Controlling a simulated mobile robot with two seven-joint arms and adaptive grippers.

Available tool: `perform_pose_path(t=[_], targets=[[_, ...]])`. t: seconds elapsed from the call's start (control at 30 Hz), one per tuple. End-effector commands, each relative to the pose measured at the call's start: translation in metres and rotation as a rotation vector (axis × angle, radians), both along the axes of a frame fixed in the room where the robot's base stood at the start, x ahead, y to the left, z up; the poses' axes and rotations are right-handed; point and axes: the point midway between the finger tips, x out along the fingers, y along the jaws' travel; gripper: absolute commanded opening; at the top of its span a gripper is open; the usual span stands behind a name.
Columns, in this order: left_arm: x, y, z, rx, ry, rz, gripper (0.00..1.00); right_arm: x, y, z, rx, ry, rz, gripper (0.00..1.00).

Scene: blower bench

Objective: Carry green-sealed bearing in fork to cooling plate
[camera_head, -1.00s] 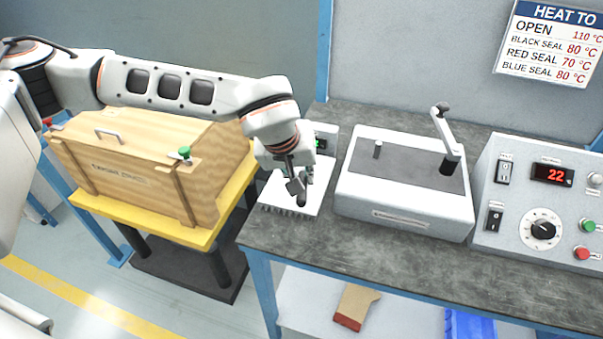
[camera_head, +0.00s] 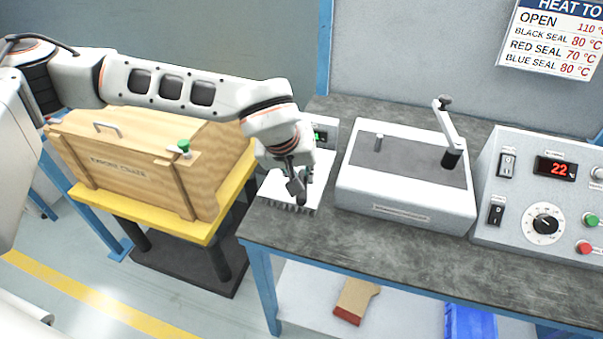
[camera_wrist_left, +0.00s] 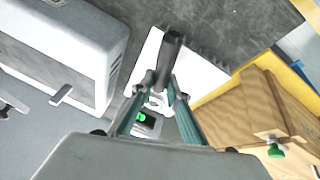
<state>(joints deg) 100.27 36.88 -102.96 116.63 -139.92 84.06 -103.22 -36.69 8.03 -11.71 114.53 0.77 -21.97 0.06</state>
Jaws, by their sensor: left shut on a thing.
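My left gripper (camera_head: 299,180) is above the white finned cooling plate (camera_head: 272,188) at the bench's left end. It is shut on the fork, whose dark round handle (camera_wrist_left: 167,62) sticks out between the fingertips in the left wrist view. That view also shows the cooling plate (camera_wrist_left: 205,76) beyond the handle. A small pale ring-like shape (camera_wrist_left: 155,103) shows between the fingers; I cannot tell whether it is the bearing. No green seal is clearly visible. Whether the fork touches the plate cannot be told. My right gripper is not in view.
A small box with a green display (camera_head: 320,135) stands behind the plate. Right of it are a grey machine with a lever (camera_head: 400,207) and a control panel reading 22 (camera_head: 540,190). A wooden crate (camera_head: 125,170) on a yellow-topped stand is at left. Bare bench (camera_head: 350,237) lies in front.

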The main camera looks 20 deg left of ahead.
Motion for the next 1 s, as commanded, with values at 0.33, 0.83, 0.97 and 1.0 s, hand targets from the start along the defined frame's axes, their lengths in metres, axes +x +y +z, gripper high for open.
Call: perform_pose_path(t=[0.33, 0.83, 0.97, 1.0], targets=[[0.001, 0.000, -0.001, 0.000, -0.002, 0.000, 0.30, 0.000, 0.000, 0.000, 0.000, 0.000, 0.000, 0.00], [-0.004, 0.001, 0.007, -0.001, -0.001, 0.000, 0.35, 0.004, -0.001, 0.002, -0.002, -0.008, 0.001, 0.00], [-0.012, 0.003, 0.028, -0.001, -0.004, 0.000, 0.35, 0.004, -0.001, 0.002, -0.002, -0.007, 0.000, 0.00], [-0.015, 0.003, 0.035, -0.002, -0.005, 0.000, 0.35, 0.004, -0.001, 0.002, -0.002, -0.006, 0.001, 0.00]])
